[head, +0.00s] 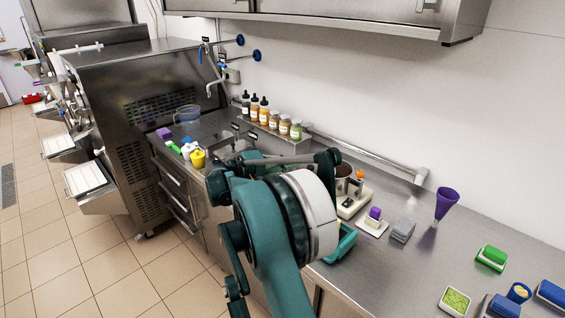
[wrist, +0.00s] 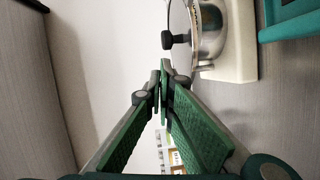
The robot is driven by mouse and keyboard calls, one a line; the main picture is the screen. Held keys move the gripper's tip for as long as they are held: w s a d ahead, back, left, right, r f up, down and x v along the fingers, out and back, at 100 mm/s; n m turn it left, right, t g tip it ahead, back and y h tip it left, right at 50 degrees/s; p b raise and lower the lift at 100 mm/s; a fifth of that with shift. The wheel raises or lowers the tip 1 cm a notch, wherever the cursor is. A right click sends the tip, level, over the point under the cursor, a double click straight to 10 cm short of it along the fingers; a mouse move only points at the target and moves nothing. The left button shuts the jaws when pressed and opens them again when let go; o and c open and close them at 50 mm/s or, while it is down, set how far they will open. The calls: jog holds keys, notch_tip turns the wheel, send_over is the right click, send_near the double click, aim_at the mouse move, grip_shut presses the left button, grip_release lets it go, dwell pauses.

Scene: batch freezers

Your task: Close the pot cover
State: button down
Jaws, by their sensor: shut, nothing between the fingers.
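In the wrist view, turned on its side, the silver pot (wrist: 212,30) is at the top, on a cream base (wrist: 243,45). Its cover (wrist: 181,20) is at the pot's mouth, with a black knob (wrist: 167,40) facing away from the pot. I cannot tell whether the cover is fully seated. My gripper (wrist: 160,78) is shut and empty, its fingertips close to the knob in the picture, with no clear contact. In the head view the pot (head: 343,171) and cream base (head: 352,203) are partly hidden behind my arm and gripper (head: 333,157).
A teal tray (head: 343,243) is near the counter edge, beside the base. A shelf of bottles (head: 270,125) is behind left. Bare counter (head: 400,275) lies at front right.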

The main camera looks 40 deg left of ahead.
aim_at(331, 176)
jog(key=shift+w+d+f, duration=0.15)
jog(key=shift+w+d, duration=0.1)
jog(key=shift+d, duration=0.2)
jog(key=shift+w+d+f, duration=0.1)
jog(key=shift+w+d, duration=0.1)
jog(key=shift+d, duration=0.25)
